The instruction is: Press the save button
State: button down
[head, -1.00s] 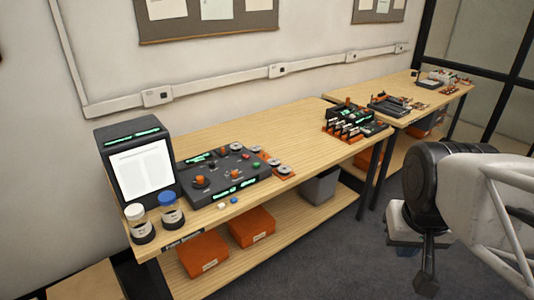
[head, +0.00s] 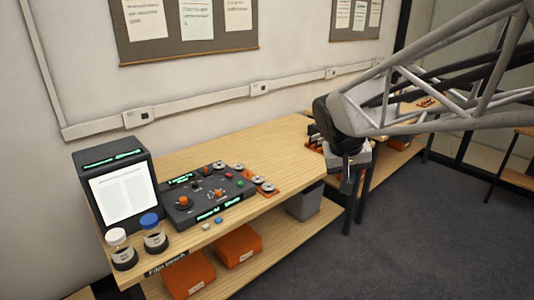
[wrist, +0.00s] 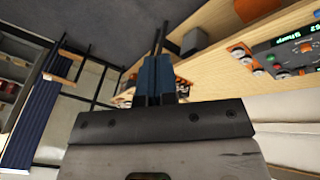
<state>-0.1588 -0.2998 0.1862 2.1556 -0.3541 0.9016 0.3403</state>
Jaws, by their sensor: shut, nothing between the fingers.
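The dark control panel (head: 182,215) sits on the near wooden bench, with orange knobs, a red button (head: 229,174), a green button (head: 240,183) and green displays. Its labels are too small to read, so I cannot tell which control is the save button. The panel (wrist: 298,60) also shows at the upper right of the wrist view. My gripper (head: 347,198) is shut and empty, pointing down off the bench's right front corner, well apart from the panel. In the wrist view its fingers (wrist: 157,50) are together.
A dark monitor (head: 117,190) with a white screen stands left of the panel, with two jars, one white-capped (head: 119,250) and one blue-capped (head: 152,236), in front. Orange boxes (head: 238,246) and a grey bin (head: 303,203) are below. The bench top (head: 245,150) behind the panel is clear.

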jog(key=w+a+f+h, duration=0.1)
jog(key=w+a, duration=0.4)
jog(key=w, duration=0.7)
jog(key=n+t+h, duration=0.1)
jog(key=n+t, duration=0.1)
jog(key=t, duration=0.3)
send_over(239, 183)
notch_tip(239, 183, down, 18)
jog(key=shift+w+r, duration=0.15)
jog(key=shift+r, duration=0.05)
jog(key=shift+f, duration=0.1)
jog(key=shift+f, duration=4.3)
